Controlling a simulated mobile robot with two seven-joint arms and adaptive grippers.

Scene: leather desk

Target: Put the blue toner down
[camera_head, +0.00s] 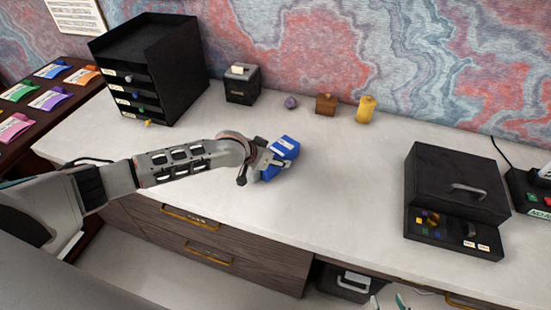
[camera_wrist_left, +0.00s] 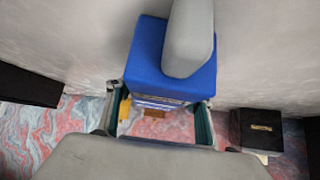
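The blue toner (camera_head: 285,146) is a blue block with a pale label, at the middle of the light desk in the head view. My left gripper (camera_head: 271,163) reaches it from the left, its fingers on either side of it. The left wrist view shows the blue toner (camera_wrist_left: 150,58) between the fingertips of my left gripper (camera_wrist_left: 160,110), which close on its sides. I cannot tell whether its underside touches the desk. My right gripper (camera_head: 388,301) shows only as two separated fingertips at the bottom edge, with nothing seen between them.
A black drawer unit (camera_head: 165,60), a small black box (camera_head: 241,90), a purple ball (camera_head: 291,102), a brown block (camera_head: 326,105) and a yellow cylinder (camera_head: 366,109) line the back. A black machine (camera_head: 455,165) stands right. Desk (camera_head: 345,190) around the toner is clear.

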